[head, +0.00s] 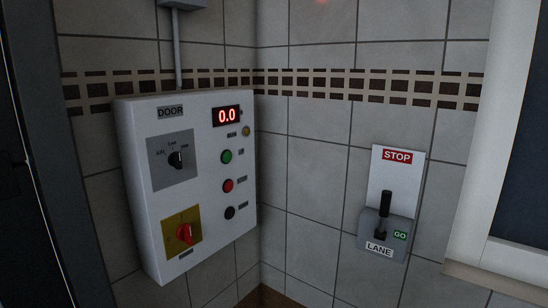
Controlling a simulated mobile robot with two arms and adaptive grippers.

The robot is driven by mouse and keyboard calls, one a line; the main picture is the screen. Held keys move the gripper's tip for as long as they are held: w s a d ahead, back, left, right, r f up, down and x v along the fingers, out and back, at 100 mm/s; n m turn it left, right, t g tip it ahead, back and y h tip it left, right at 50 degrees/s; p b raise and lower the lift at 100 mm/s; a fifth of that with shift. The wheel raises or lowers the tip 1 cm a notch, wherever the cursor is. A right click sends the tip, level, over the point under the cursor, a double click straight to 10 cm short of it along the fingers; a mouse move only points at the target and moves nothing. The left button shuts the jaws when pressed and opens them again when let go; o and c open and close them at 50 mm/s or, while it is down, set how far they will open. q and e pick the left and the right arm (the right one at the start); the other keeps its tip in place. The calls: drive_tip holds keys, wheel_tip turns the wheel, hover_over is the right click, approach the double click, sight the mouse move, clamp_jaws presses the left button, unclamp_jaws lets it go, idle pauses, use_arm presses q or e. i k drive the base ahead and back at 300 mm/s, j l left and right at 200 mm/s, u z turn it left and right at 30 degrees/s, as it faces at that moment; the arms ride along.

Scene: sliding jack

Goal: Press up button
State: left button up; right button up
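A white control box (203,240) labelled DOOR is mounted on the left tiled wall. On its right side a column of buttons shows: a green button (226,156) on top, a red button (228,186) below it, and a black button (229,213) at the bottom. Small labels stand beside them. The label by the green button looks like UP, but it is too small to read surely. A red display (227,116) above reads 0.0. Neither of my grippers is in view.
The box also has a black selector knob (176,159) and a red rotary switch (184,233) on a yellow plate. A lever unit (376,224) marked STOP, GO and LANE hangs on the right wall. A conduit (177,50) runs up from the box. A window frame (492,190) is at right.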

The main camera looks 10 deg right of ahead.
sight(227, 156)
drive_tip(key=i+u, duration=0.15)
drive_tip(key=i, duration=0.25)
drive_tip(key=i+l+u, duration=0.1)
drive_tip(key=i, duration=0.35)
drive_tip(key=i+l+u, duration=0.15)
drive_tip(key=i, duration=0.25)
drive_tip(key=l, duration=0.1)
